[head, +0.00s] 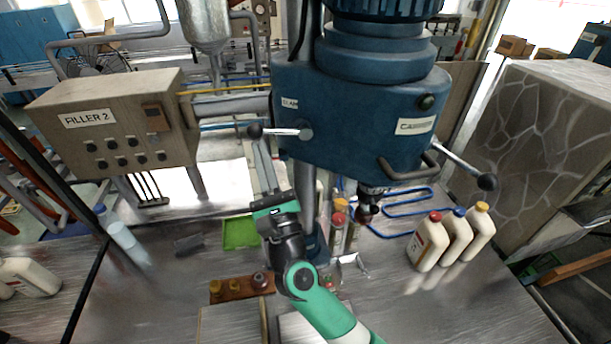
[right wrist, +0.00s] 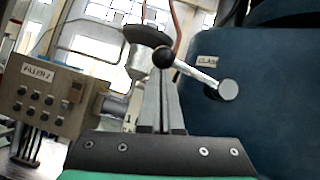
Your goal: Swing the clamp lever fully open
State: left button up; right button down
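The clamp lever (head: 279,132) is a short silver rod with a black ball knob, on the blue machine head beside a partly hidden label. In the head view it points left, roughly level. In the right wrist view the lever (right wrist: 195,74) slopes from its silver hub up left to the knob. My right gripper (head: 259,148) reaches up from below, its fingertips just under the knob. In the right wrist view its two fingers (right wrist: 163,82) lie close together with nothing seen between them. I cannot tell whether they touch the knob. My left gripper is not in view.
A second lever (head: 463,164) with a black knob sticks out on the machine's right. The Filler 2 control box (head: 115,125) stands left. Several cream bottles (head: 455,235) stand right on the metal table. A green tray (head: 240,232) lies behind my right arm.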

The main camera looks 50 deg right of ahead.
jog(key=w+d+f+b+v, duration=0.1)
jog(key=b+v, duration=0.4)
jog(key=v, duration=0.8)
jog(key=shift+w+f, duration=0.2)
jog(key=shift+f, duration=0.5)
